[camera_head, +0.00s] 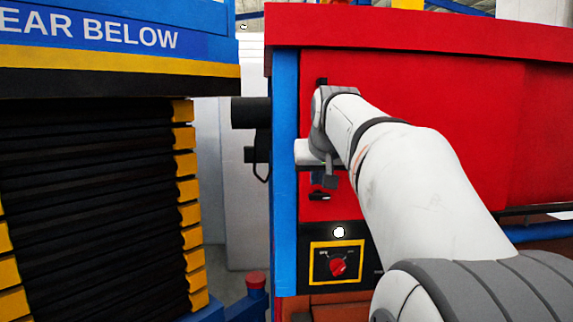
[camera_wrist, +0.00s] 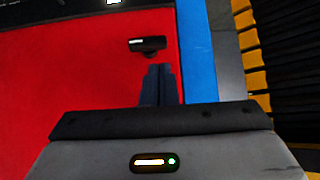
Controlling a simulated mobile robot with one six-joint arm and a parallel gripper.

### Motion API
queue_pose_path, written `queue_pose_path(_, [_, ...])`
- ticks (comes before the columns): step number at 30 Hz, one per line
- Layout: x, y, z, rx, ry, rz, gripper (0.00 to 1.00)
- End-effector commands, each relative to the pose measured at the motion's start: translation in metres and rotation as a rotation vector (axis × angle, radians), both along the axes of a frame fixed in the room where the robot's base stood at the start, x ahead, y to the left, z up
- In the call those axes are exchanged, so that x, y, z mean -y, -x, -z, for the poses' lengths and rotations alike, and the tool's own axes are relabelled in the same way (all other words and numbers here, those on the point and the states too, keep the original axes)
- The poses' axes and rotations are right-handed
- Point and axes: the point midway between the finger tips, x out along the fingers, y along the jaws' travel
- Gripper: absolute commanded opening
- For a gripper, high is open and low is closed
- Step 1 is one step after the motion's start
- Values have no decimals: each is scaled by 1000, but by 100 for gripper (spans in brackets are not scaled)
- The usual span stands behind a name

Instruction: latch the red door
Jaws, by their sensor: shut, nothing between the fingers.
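The red door (camera_head: 440,110) fills the right of the head view, and its red face also fills the left of the wrist view (camera_wrist: 75,75). A small black latch handle (camera_head: 319,196) sits low near the door's left edge, lying level. It shows in the wrist view (camera_wrist: 147,44) just beyond my fingertips. My gripper (camera_wrist: 158,68) is shut and empty, its dark fingers together and pointing at the door near this handle, with a small gap in the picture. Another black fitting (camera_head: 321,82) shows higher up, partly hidden by my arm.
A blue post (camera_head: 285,190) borders the door on the left. Below the handle are a white light (camera_head: 339,231) and a red rotary switch (camera_head: 338,267) on a yellow-framed plate. A black bellows stack with yellow edges (camera_head: 90,190) stands further left, beyond a gap.

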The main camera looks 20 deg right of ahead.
Motion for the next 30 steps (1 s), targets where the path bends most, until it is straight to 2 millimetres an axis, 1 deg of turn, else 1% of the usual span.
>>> queue_pose_path(3, [4,-13,13,-3,-1,0,0])
queue_pose_path(6, [6,-21,21,-1,0,0,0])
queue_pose_path(10, [8,-27,27,0,0,0,0])
queue_pose_path(23, [10,-27,29,0,4,4,0])
queue_pose_path(30, [19,-24,30,-13,48,23,0])
